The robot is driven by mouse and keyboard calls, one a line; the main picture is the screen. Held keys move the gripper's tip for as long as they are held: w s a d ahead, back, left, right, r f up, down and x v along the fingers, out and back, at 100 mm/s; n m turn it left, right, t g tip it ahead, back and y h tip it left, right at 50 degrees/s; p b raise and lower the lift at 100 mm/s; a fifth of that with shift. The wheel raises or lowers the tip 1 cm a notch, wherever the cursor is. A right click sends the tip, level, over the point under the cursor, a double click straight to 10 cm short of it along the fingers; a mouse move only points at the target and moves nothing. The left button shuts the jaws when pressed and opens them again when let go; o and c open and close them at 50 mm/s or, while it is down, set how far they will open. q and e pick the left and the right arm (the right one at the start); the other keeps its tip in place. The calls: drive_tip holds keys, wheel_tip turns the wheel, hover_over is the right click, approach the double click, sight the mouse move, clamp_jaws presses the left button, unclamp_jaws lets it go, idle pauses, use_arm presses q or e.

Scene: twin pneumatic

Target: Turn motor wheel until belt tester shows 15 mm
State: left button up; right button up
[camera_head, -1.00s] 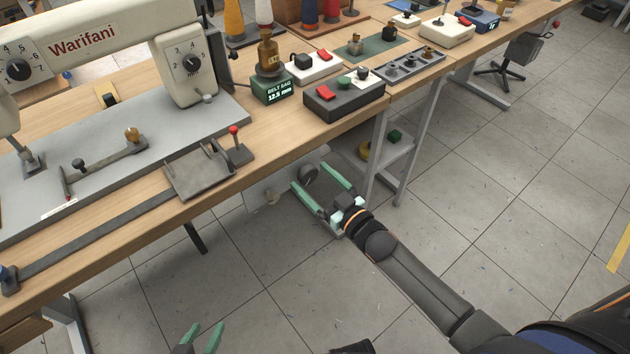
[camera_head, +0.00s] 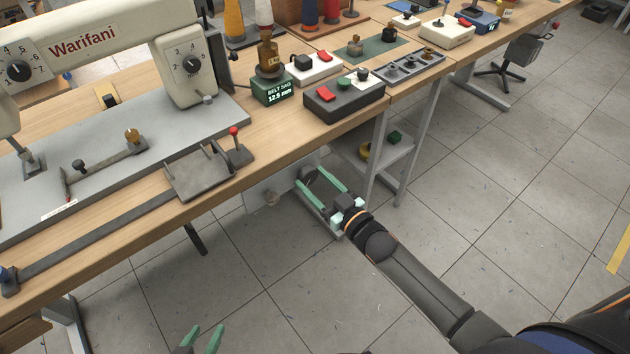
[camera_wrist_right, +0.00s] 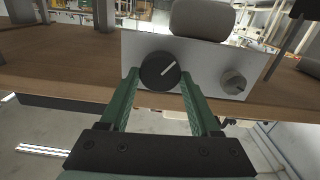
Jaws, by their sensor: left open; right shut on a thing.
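The belt tester (camera_head: 271,88) is a green box with a brass-coloured top on the table, and its display reads "BELT SAG 12.5 mm". The motor wheel (camera_wrist_right: 160,70) is a round dark knob with a white line pointing up and to the right, on a pale panel below the table edge. It also shows in the head view (camera_head: 307,174). My right gripper (camera_head: 312,178) is shut on the wheel, with one green finger on each side of it in the wrist view (camera_wrist_right: 160,82). My left gripper (camera_head: 206,338) is open and empty at the bottom of the head view.
A smaller grey knob (camera_wrist_right: 233,82) sits on the same panel, right of the wheel. A sewing machine (camera_head: 100,40) stands on the table (camera_head: 300,130). A dark control box (camera_head: 343,99) is near the front edge. Table legs (camera_head: 377,155) stand right of the gripper.

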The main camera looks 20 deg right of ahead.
drive_tip(key=shift+n, duration=0.3)
drive_tip(key=n, duration=0.2)
drive_tip(key=shift+n+p, duration=0.3)
drive_tip(key=shift+p, duration=0.05)
drive_tip(key=n, duration=0.4)
drive_tip(key=shift+a+f+n, duration=0.1)
drive_tip(key=shift+n, duration=0.2)
drive_tip(key=n, duration=0.4)
drive_tip(key=shift+f+n, duration=0.1)
drive_tip(key=shift+n, duration=0.2)
drive_tip(key=n+b, duration=0.1)
drive_tip(key=n, duration=0.1)
drive_tip(key=shift+n, duration=1.1)
drive_tip(key=shift+b, duration=0.3)
drive_tip(key=o, duration=1.4)
